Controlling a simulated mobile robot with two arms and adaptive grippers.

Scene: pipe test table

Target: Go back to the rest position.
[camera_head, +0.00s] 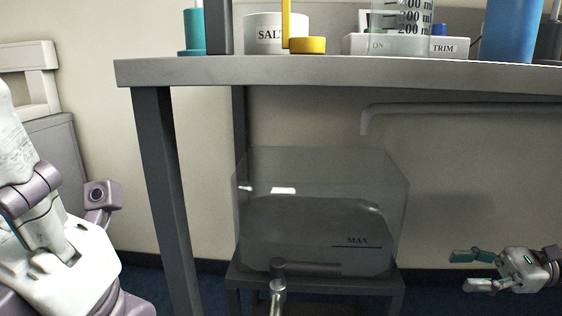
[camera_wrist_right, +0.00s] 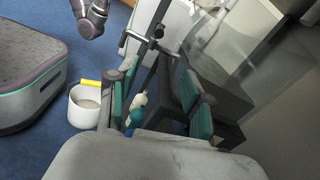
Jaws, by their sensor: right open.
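My right gripper (camera_head: 463,270) is at the lower right of the head view, below tabletop height and to the right of the clear tank. Its teal-padded fingers are apart with nothing between them. In the right wrist view the same gripper (camera_wrist_right: 160,98) shows two spread fingers. My left arm stands at the left edge of the head view, but its fingers do not show.
The grey table (camera_head: 340,70) spans the view, with a salt container (camera_head: 263,33) and a white device (camera_head: 455,47) on top. Below stands a clear tank (camera_head: 320,215) marked MAX. A white pot (camera_wrist_right: 84,106) shows on the blue floor in the wrist view.

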